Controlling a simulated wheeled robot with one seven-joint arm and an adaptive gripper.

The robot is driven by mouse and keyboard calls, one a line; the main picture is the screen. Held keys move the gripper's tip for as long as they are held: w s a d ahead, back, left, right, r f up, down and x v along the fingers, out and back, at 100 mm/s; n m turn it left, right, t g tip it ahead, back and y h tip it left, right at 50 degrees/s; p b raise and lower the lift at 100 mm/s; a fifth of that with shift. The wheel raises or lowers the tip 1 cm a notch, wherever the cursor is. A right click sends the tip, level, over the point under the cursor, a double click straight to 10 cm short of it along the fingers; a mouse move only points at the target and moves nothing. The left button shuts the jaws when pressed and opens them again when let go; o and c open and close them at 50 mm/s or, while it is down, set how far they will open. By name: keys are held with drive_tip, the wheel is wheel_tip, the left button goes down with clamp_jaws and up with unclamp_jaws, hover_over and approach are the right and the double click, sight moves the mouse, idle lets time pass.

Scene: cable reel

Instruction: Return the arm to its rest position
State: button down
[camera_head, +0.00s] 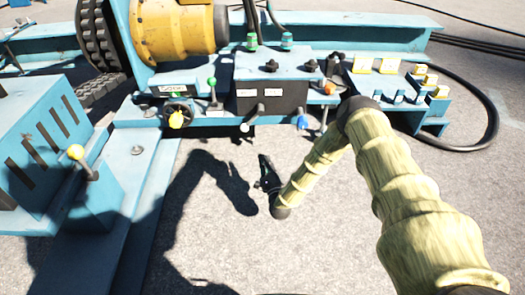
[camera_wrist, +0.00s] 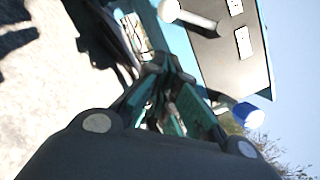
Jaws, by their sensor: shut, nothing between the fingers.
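My arm, in a yellowish ribbed sleeve, comes in from the right in the head view and bends down at the elbow.
The blue control panel (camera_head: 271,97) has several levers and knobs along its front. A black cable (camera_head: 493,112) curves at the right. Bare ground (camera_head: 240,262) lies in front.

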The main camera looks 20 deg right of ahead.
drive_tip(key=s+a+f+n+g+y+p, duration=0.1)
drive_tip(key=s+a+f+n+g, duration=0.2)
drive_tip(key=s+n, duration=0.3)
drive_tip(key=s+a+f+n+g+y+p, duration=0.1)
drive_tip(key=s+a+f+n+g, duration=0.2)
drive_tip(key=s, duration=0.6)
drive_tip(key=s+a+f+n+g+y+p, duration=0.1)
drive_tip(key=s+a+f+n+g+y, duration=0.1)
drive_tip(key=s+a+n+g, duration=0.4)
drive_tip(key=s+d+r+n+g+h+p, duration=0.1)
drive_tip(key=s+d+r+n+g, duration=0.25)
drive_tip(key=s, duration=0.75)
drive_tip(key=s+d+r+n+g+h, duration=0.1)
drive_tip(key=s+d+r+n+g, duration=0.2)
drive_tip(key=s, duration=0.7)
drive_tip(key=s+d+r+n+g+h+p, duration=0.1)
drive_tip(key=s+d+n+g, duration=0.2)
drive_tip(key=s, duration=0.8)
wheel_tip(320, 180, up, 38)
drive_tip(key=n+t+p, duration=0.1)
drive_tip(key=p, duration=3.7)
drive_tip(key=shift+w, duration=0.2)
drive_tip(key=shift+a, duration=0.1)
